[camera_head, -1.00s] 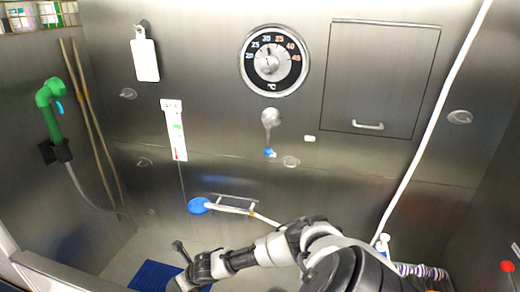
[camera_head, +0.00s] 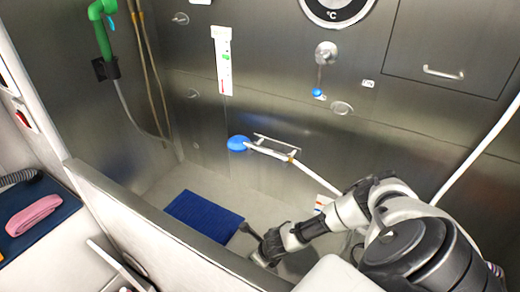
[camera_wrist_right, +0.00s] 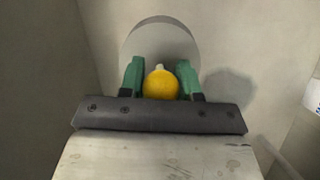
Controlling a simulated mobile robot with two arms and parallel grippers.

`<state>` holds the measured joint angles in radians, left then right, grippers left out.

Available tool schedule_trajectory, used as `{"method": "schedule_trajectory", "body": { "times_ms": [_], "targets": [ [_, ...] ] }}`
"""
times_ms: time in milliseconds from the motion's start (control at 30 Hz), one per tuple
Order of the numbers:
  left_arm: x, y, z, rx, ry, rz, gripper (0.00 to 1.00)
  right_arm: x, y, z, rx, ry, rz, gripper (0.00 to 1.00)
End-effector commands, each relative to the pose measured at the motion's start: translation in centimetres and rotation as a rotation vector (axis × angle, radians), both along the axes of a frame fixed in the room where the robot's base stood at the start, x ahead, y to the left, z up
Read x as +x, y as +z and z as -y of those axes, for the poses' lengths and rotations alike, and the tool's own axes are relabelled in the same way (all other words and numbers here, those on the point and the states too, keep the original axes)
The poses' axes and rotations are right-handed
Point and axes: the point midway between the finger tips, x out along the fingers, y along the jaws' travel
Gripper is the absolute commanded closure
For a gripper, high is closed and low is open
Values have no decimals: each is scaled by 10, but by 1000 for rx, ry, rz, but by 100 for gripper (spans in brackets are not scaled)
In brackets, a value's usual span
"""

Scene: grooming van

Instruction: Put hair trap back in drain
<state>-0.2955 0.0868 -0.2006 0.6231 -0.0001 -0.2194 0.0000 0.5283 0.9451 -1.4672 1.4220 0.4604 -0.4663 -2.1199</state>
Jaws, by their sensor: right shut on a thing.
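My right arm reaches down into the tub in the head view, with my right gripper (camera_head: 262,250) low over the tub floor. In the right wrist view the green fingers of my right gripper (camera_wrist_right: 161,82) are shut on a rounded yellow thing with a pale tip, which appears to be the hair trap (camera_wrist_right: 161,84). The lower part of the yellow thing is hidden by the gripper. My left gripper is not in view.
A blue mat (camera_head: 203,215) lies on the tub floor left of my arm. The tub's front wall (camera_head: 150,222) runs along the near side. A blue round head on a white handle (camera_head: 238,143) is at the back wall. A pink towel (camera_head: 33,215) lies outside the tub.

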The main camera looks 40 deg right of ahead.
Motion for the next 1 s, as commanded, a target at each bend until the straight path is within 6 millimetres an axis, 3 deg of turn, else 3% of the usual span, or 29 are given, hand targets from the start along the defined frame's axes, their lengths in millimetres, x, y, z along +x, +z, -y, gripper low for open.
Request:
{"method": "schedule_trajectory", "body": {
  "times_ms": [167,467,700,1000],
  "targets": [
    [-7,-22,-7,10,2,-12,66,0,-21,0,-1,-1,0,96],
    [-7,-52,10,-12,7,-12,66,1,-51,0,0,-1,1,96],
    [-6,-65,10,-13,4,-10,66,1,-69,0,1,-1,1,96],
    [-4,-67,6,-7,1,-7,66,1,-73,0,1,-1,1,96]
  ]
}}
